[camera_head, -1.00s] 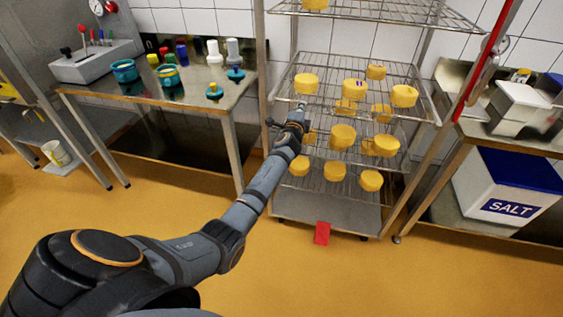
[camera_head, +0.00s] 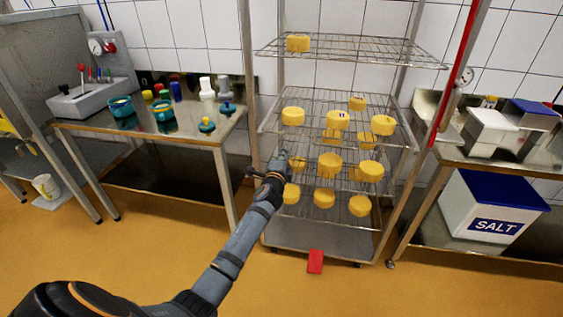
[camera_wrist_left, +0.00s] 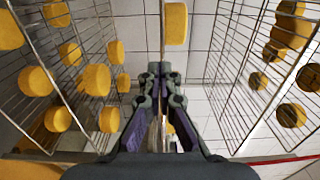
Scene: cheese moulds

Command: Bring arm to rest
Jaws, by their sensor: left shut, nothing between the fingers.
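My left arm comes in from the lower left of the head view and reaches toward the wire rack (camera_head: 372,138). My left gripper (camera_head: 283,158) is shut and empty, in front of the rack's left side. In the left wrist view the shut left gripper (camera_wrist_left: 160,72) points toward the tiled wall, with rack shelves on both sides. Yellow cheeses sit on the rack; one is on the top shelf (camera_head: 298,42) and one at the left of the shelf below (camera_head: 292,116). My right gripper is not in view.
A steel table (camera_head: 190,135) with teal moulds (camera_head: 121,107) and bottles (camera_head: 207,88) stands at the left. A salt bin (camera_head: 488,215) sits under the right table. A red object (camera_head: 315,262) lies by the rack's foot.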

